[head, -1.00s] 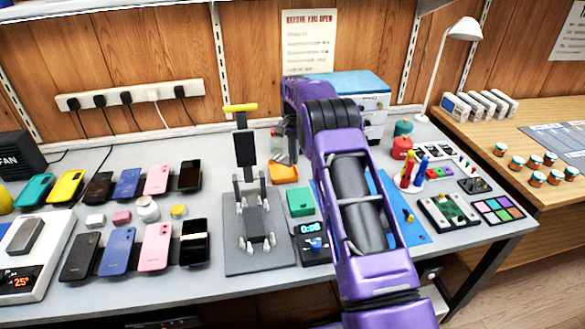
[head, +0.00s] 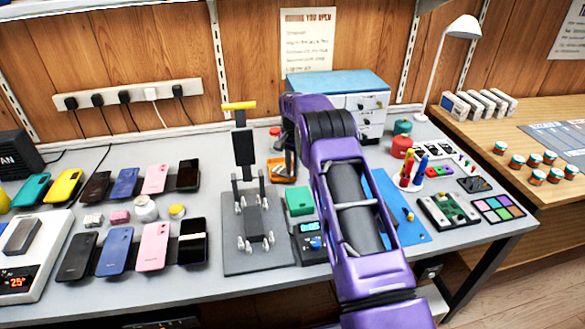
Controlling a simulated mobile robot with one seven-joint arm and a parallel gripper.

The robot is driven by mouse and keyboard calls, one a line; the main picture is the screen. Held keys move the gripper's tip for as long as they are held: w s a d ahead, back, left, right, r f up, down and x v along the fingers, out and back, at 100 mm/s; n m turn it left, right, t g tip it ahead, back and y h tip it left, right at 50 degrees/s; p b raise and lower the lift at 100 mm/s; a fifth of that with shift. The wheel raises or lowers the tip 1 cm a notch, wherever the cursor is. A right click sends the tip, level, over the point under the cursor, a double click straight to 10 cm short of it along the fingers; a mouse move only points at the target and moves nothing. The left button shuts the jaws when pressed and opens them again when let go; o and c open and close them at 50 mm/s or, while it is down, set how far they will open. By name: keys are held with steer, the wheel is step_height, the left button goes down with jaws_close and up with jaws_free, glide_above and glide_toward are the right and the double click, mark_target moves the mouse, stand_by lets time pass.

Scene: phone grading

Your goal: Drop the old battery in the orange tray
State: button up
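The orange tray (head: 272,178) is on the grey bench, right of the dark stand, partly covered by my gripper. My gripper (head: 284,166) is at the far end of my purple arm, low over the tray. Its fingers are small and dark here, and I cannot tell whether they are open or shut. I cannot make out the old battery; the gripper and arm hide part of that spot.
A dark stand with a yellow top bar (head: 239,105) is just left of the tray. A green box (head: 299,200) sits in front of it. Two rows of phones (head: 116,249) fill the left bench. A blue-topped drawer unit (head: 368,103) stands behind my arm.

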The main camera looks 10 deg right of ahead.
steer(key=shift+o, duration=0.5)
steer(key=shift+r, duration=0.1)
steer(key=shift+r, duration=0.3)
step_height(320, 180, up, 12)
steer(key=p, duration=0.1)
steer(key=shift+p, duration=0.35)
steer(key=shift+r, duration=0.1)
